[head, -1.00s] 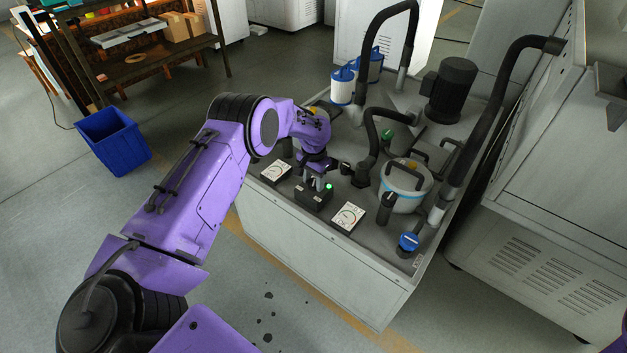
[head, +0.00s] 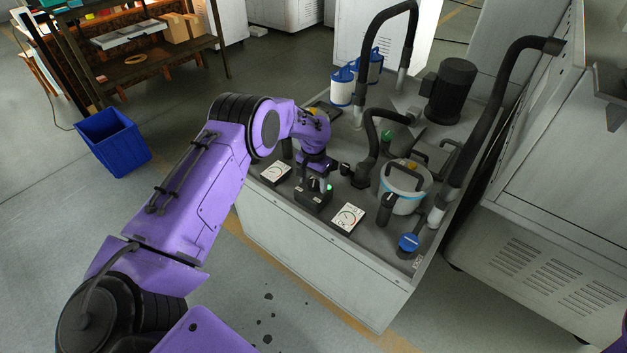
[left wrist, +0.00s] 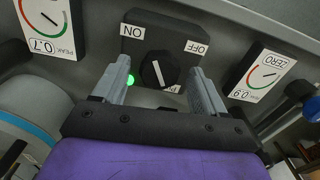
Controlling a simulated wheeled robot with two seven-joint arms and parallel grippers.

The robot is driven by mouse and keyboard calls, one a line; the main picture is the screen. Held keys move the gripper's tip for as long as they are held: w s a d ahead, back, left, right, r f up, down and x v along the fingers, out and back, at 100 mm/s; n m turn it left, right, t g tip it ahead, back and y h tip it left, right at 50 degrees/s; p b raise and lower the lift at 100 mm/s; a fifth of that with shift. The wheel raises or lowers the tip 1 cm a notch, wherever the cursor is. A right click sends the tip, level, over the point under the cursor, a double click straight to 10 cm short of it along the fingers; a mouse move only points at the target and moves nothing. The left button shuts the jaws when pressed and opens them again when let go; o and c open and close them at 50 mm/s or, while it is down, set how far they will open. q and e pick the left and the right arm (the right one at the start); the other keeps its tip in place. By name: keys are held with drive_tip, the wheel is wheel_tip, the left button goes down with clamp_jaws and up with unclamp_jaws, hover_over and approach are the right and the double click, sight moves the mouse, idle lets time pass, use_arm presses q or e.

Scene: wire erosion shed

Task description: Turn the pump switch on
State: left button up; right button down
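The pump switch is a black rotary knob (left wrist: 158,71) with a white pointer line, on a dark box (head: 312,198) at the near edge of the machine's top. The box has an ON label (left wrist: 133,31) and an OFF label (left wrist: 196,47), seen upside down in the left wrist view. The line's far end leans slightly towards the ON side. A green lamp (left wrist: 130,80) on the box is lit. My left gripper (left wrist: 157,88) is open, with one finger on each side of the knob and gaps visible between. My right gripper is out of view.
Dial gauges flank the box: one on the left (head: 276,173) and one on the right (head: 348,218). Black hoses (head: 372,125), a white canister (head: 405,185) and a blue-topped valve (head: 408,243) stand on the machine. A blue bin (head: 112,142) is on the floor.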

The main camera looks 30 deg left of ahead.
sight(313, 183)
use_arm(q)
wheel_tip(313, 183, up, 11)
drive_tip(key=b, duration=0.1)
drive_tip(key=shift+f, duration=0.2)
drive_tip(key=shift+s+f, duration=0.1)
idle(0.4)
